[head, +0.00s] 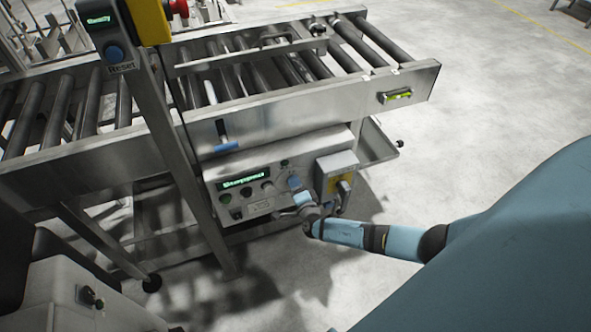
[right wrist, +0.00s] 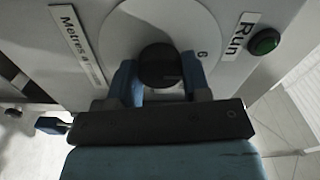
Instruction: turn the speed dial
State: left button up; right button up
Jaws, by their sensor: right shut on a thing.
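The speed dial (right wrist: 159,66) is a round black knob on a white disc, beside a label reading "Metres a", the rest of it hidden. My right gripper (right wrist: 158,78) is shut on the knob, one blue finger on each side of it. In the head view my right gripper (head: 295,186) is at the right part of the grey control panel (head: 222,198), under the roller conveyor. There the gripper hides the knob. A "6" shows on the disc near the right finger. My left gripper is not in view.
A green button (right wrist: 264,41) by a "Run" label is right of the dial. A grey and yellow switch box (head: 337,166) stands close right of my gripper. A blue-handled lever (head: 222,140) hangs above the panel, and a slanted metal post (head: 170,130) stands left.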

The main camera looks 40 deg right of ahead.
jog(key=o, duration=0.9)
jog(key=shift+s, duration=0.1)
jog(key=p+v, duration=0.1)
jog(key=v, duration=1.2)
jog(key=shift+s, duration=0.35)
